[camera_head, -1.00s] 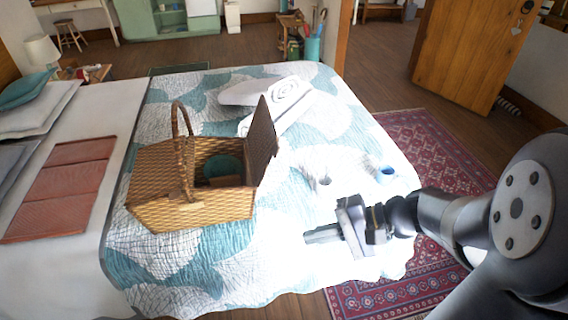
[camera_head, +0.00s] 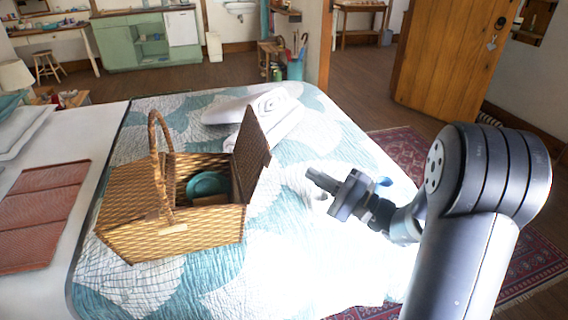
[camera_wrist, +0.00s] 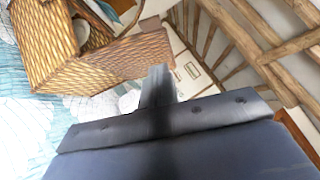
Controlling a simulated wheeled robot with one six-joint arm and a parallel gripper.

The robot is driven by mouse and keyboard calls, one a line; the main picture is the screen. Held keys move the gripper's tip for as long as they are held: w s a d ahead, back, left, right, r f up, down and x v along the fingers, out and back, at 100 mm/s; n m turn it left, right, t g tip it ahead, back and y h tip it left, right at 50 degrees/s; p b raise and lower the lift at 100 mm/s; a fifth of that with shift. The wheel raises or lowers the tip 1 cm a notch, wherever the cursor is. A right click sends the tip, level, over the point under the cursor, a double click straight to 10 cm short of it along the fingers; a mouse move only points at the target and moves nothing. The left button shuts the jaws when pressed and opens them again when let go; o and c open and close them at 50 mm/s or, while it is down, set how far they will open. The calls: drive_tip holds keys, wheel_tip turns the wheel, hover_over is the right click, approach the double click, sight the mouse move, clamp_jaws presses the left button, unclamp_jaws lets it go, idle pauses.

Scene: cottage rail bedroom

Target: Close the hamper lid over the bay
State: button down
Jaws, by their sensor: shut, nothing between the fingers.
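The wicker hamper (camera_head: 125,222) stands on the quilted bed, with its arched handle upright. Its right-hand lid (camera_head: 252,158) stands open, nearly upright, at the right edge of the open bay. A teal dish (camera_head: 208,184) shows inside the bay. My gripper (camera_head: 312,174) is shut and empty, to the right of the raised lid and apart from it, pointing left. In the wrist view, the gripper's fingers (camera_wrist: 159,80) are together in front of the hamper's wicker side (camera_wrist: 120,62). The far side of the lid's hinge edge is hidden.
Rolled white towels (camera_head: 270,112) lie behind the hamper on the quilt (camera_head: 290,255). Red folded cloth (camera_head: 40,215) lies on the left. The quilt in front of and right of the hamper is clear.

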drive_tip(key=w+a+r+p, duration=0.1)
drive_tip(key=a+r, duration=0.1)
drive_tip(key=a, duration=0.5)
drive_tip(key=shift+a+r, duration=0.25)
drive_tip(key=shift+r, duration=0.05)
drive_tip(key=shift+w, duration=0.15)
